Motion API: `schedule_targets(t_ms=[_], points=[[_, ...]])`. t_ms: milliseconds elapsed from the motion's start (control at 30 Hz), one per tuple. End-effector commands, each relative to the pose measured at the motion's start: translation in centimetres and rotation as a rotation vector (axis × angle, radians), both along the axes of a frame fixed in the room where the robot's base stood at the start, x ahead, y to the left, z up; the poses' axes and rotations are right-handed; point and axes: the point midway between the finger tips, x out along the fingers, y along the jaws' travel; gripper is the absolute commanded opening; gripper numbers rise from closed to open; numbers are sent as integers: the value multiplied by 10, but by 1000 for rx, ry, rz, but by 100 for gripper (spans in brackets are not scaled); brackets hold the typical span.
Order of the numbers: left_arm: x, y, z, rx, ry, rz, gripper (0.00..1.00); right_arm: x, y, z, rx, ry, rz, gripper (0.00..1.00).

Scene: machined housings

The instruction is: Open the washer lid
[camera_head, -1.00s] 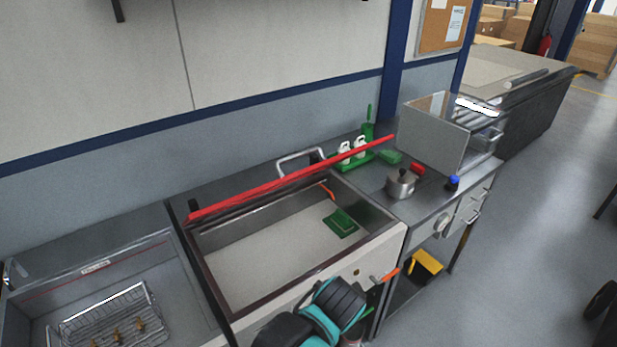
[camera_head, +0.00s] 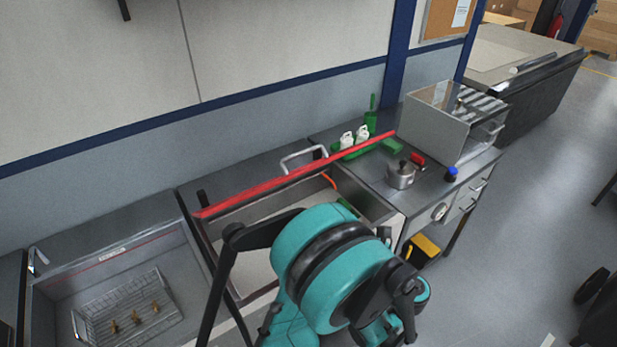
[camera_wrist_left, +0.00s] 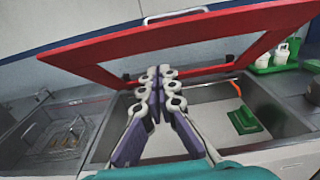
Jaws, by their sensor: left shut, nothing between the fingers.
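The washer lid (camera_wrist_left: 95,68) has a red frame and is raised and tilted over the tub in the left wrist view. In the head view the lid (camera_head: 290,178) shows nearly edge-on as a red bar. A silver handle (camera_head: 303,158) shows just behind that bar, and above the frame in the wrist view (camera_wrist_left: 176,15). The washer tub (camera_wrist_left: 205,118) is open below. My left gripper (camera_wrist_left: 157,75) is shut and empty over the tub. Its tips overlap the lid's lower frame bar in the picture; contact cannot be told. My right gripper is not in view.
A sink with a wire basket (camera_head: 128,312) is at the left. On the right bench stand a metal pot (camera_head: 401,176), white bottles on a green tray (camera_head: 352,152) and a box-like case (camera_head: 437,135).

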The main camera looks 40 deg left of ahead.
Motion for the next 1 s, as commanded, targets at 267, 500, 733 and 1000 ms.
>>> schedule_targets(t_ms=[267,500,733,1000], points=[[6,27,2,21,12,9,0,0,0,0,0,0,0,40],[20,77,3,20,11,9,0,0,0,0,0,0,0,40],[31,110,19,19,10,5,0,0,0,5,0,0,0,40],[35,122,32,19,10,3,0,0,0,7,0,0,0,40]])
